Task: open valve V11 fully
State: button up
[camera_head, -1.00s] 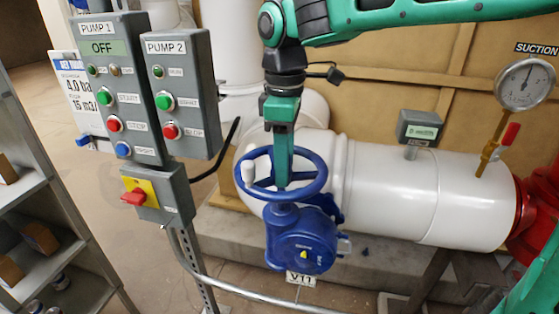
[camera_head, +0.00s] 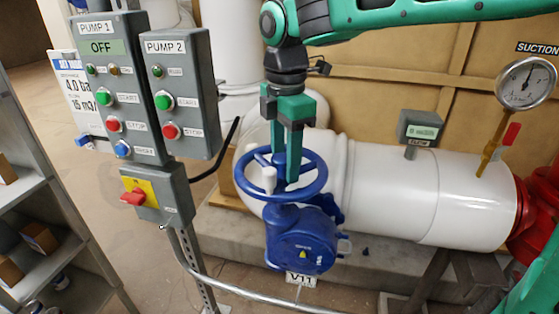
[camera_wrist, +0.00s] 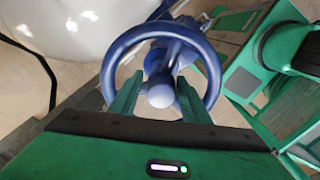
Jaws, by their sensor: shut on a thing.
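Valve V11 has a blue handwheel (camera_head: 317,188) lying almost level on top of a blue gear body (camera_head: 300,240). Its label V11 (camera_head: 300,279) hangs below. A small yellow mark (camera_head: 303,254) shows on the body's face. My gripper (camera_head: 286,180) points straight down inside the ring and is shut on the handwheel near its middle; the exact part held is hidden. In the wrist view the knob (camera_wrist: 160,94) shows between the green fingers, with the ring around them.
A pump panel (camera_head: 102,75), its display reading OFF, stands to the left with a red switch (camera_head: 133,197) below. A white pipe (camera_head: 378,190) runs behind and right, with a suction gauge (camera_head: 525,83). A shelf (camera_head: 40,215) is at far left.

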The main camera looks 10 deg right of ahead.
jog(key=shift+s+a+r+n, duration=0.1)
jog(key=shift+s+a+n, duration=0.25)
jog(key=shift+a, duration=0.25)
jog(key=o, duration=0.9)
jog(key=shift+w+a+r, duration=0.1)
jog(key=shift+r, duration=0.45)
jog(key=shift+s+r, duration=0.25)
jog(key=shift+r, duration=0.7)
jog(key=shift+w+r, duration=0.15)
jog(key=shift+r, duration=0.15)
jog(key=shift+d+r, duration=0.15)
jog(key=shift+r, duration=0.55)
jog(key=shift+d+r, duration=0.1)
jog(key=shift+r, duration=0.6)
